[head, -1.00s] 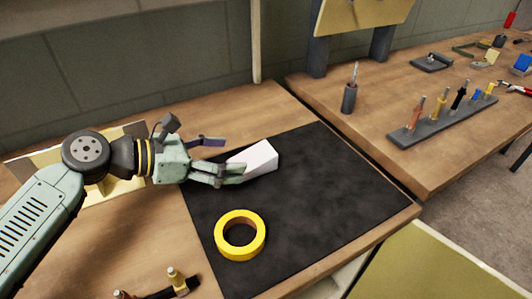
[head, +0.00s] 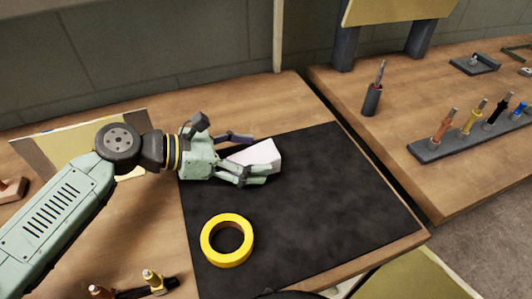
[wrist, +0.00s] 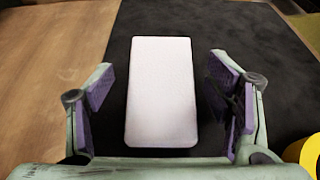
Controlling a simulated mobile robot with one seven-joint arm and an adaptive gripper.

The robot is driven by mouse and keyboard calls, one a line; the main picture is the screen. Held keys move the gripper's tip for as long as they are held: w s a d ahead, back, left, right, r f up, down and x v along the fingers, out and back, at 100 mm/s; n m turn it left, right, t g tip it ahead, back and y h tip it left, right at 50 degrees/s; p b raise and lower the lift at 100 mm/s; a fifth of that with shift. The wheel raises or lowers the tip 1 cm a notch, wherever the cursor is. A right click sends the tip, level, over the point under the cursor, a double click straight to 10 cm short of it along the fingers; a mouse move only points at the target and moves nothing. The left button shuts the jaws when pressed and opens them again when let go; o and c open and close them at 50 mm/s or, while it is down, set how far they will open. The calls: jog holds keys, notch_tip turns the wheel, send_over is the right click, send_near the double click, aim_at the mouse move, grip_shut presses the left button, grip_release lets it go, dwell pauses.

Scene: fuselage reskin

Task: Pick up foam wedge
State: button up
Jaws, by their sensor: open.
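The foam wedge (head: 262,155) is a white block lying on the black mat (head: 330,200) near its back left corner. It also shows in the wrist view (wrist: 161,92), lengthwise between the fingers. My gripper (head: 250,157) is open, with one finger on each side of the wedge. In the wrist view, my gripper (wrist: 164,103) shows purple finger pads with a visible gap to the wedge on both sides. In the head view the near finger hides part of the wedge's lower side.
A yellow tape ring (head: 227,240) lies on the mat in front of my gripper. Tools with dark and yellow handles (head: 150,281) lie at the front left edge. A second bench at right holds a tool rack (head: 470,137). The mat's right side is clear.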

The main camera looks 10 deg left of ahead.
jog(key=shift+s, duration=0.1)
jog(key=shift+c, duration=0.2)
jog(key=c, duration=0.9)
jog(key=shift+r, duration=0.1)
